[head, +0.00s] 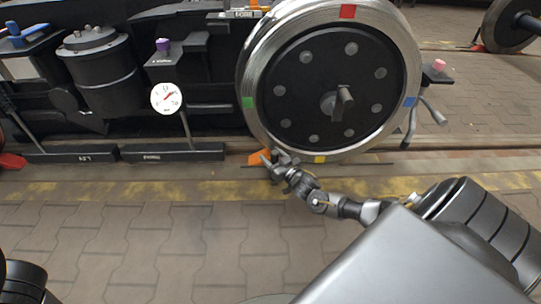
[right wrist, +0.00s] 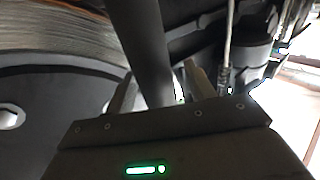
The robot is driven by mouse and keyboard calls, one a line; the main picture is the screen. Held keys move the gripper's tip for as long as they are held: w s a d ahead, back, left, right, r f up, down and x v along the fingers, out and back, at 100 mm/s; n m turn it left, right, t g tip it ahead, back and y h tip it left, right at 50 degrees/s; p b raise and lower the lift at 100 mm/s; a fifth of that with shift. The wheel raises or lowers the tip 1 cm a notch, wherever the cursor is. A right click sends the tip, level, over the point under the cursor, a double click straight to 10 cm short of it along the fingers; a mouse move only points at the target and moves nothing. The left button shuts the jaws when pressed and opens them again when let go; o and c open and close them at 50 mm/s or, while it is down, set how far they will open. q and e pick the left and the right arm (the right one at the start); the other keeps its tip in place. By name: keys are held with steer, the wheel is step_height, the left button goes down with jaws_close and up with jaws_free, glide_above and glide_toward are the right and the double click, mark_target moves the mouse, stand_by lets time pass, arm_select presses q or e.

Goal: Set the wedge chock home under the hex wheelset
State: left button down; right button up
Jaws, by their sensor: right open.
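A large steel wheel (head: 300,80) with a black disc, a ring of bolts and red, green, blue and yellow rim marks stands on the rail. I take it for the hex wheelset, though I cannot make out the hub's shape. An orange wedge chock (head: 260,157) lies low at the wheel's lower left, partly hidden by my right gripper (head: 277,164). The gripper is open right beside it; contact is unclear. In the right wrist view, my open fingers (right wrist: 162,90) show with the wheel (right wrist: 50,90) at left; no chock is visible there. My left gripper is not in view.
Black bogie gear with a round gauge (head: 166,98) and a cylinder (head: 103,75) stands left of the wheel. A second wheel (head: 505,25) is at the far right. A dark bar (right wrist: 143,45) runs close beyond my fingers. The paving in front is clear.

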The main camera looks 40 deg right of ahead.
steer(key=s+p, duration=0.5)
steer(key=s, duration=0.4)
steer(key=shift+a+r, duration=0.1)
steer(key=shift+r, duration=0.05)
steer(key=shift+s, duration=0.65)
